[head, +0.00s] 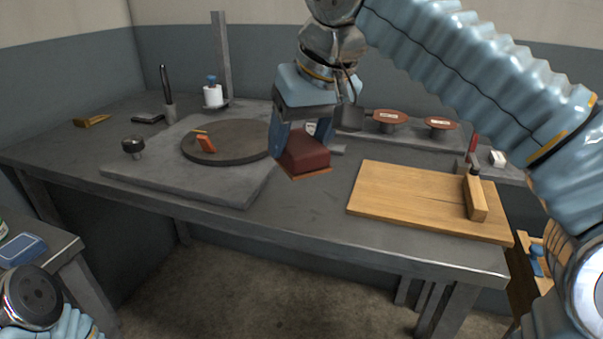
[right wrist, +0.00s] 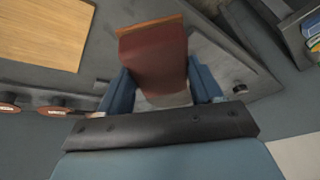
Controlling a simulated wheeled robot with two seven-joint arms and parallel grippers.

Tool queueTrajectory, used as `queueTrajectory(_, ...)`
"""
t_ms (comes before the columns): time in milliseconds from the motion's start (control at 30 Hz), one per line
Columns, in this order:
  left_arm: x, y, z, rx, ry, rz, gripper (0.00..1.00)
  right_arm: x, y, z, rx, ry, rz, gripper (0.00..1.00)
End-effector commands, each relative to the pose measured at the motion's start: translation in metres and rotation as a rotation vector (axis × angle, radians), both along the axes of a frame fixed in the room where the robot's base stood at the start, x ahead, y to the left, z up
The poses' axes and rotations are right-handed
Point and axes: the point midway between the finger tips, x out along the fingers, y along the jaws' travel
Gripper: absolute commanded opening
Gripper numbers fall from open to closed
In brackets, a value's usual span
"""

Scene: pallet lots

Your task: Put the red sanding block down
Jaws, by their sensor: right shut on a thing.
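The red sanding block (head: 305,153) is dark red with an orange-brown base. My right gripper (head: 302,145) is shut on it, with a blue finger on each side. It is held over the grey workbench (head: 310,205), between the round dark plate and the wooden board; the exact gap to the bench is hard to tell. In the right wrist view the block (right wrist: 153,60) sits between the fingers, its orange edge farthest from the palm. My left gripper is not in the head view; only part of my left arm shows at the lower left.
A wooden board (head: 400,195) with a clamp-like wooden tool (head: 474,197) lies to the right. A round dark plate (head: 228,142) rests on a grey slab (head: 150,168) to the left. Two brown discs (head: 390,116) stand behind. Bare bench lies between slab and board.

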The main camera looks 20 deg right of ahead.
Motion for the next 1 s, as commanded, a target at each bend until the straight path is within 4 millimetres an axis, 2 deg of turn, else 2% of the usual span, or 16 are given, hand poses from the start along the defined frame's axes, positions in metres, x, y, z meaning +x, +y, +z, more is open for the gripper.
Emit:
queueTrajectory(133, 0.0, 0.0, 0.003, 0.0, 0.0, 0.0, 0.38, 0.041, -0.012, -0.019, 0.001, 0.003, -0.003, 0.26)
queueTrajectory(200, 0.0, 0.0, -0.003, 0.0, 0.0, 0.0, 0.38, 0.051, -0.016, -0.035, -0.001, 0.003, -0.001, 0.26)
queueTrajectory(300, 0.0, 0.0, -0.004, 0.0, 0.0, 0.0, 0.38, 0.063, -0.019, -0.049, -0.001, 0.002, 0.001, 0.26)
queueTrajectory(500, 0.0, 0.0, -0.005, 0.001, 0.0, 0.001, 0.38, 0.075, -0.022, -0.063, 0.0, 0.001, 0.001, 0.26)
queueTrajectory(633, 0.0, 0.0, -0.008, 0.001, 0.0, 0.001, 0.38, 0.089, -0.027, -0.082, -0.001, 0.003, 0.0, 0.26)
queueTrajectory(667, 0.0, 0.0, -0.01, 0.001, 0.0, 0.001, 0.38, 0.087, -0.027, -0.089, 0.0, 0.003, 0.002, 0.2)
queueTrajectory(800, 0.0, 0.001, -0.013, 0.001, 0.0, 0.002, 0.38, 0.087, -0.026, -0.106, 0.0, 0.0, 0.002, 0.2)
queueTrajectory(1000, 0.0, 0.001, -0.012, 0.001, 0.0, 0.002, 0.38, 0.087, -0.026, -0.108, 0.001, -0.001, 0.003, 0.2)
